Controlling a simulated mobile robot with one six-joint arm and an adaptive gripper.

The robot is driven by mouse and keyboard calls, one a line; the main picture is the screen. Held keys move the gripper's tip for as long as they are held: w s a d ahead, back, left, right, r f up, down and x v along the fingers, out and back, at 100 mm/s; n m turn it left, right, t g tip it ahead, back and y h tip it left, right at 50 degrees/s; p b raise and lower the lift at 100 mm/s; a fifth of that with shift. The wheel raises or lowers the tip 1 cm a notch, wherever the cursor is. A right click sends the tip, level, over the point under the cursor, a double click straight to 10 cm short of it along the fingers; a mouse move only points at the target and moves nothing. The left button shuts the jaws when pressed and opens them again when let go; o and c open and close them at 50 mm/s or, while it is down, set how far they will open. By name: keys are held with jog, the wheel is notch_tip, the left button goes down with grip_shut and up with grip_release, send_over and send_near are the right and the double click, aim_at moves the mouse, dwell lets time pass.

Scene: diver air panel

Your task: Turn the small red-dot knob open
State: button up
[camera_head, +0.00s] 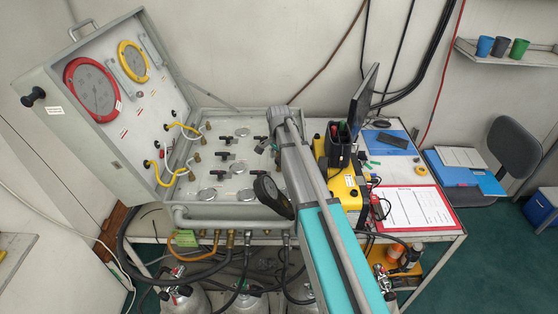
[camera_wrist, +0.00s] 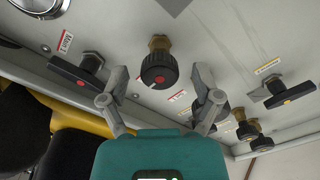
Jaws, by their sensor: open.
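A small round black knob with a red dot (camera_wrist: 159,72) sits on a brass stem on the panel face in the wrist view. My gripper (camera_wrist: 159,88) is open, one finger to each side of the knob and apart from it. The knob appears centred between the fingertips; how deep they reach past it I cannot tell. In the head view my gripper (camera_head: 284,118) is over the right edge of the open grey panel case (camera_head: 190,216), and I cannot make out the knob there.
Brass fittings (camera_wrist: 248,130) are near the right finger. A yellow case (camera_head: 343,182) stands right of the panel.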

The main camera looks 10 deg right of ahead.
grip_shut()
dwell(0.3)
jog(key=shift+n, duration=0.5)
jog(key=n, duration=0.9)
jog(key=shift+n, duration=2.1)
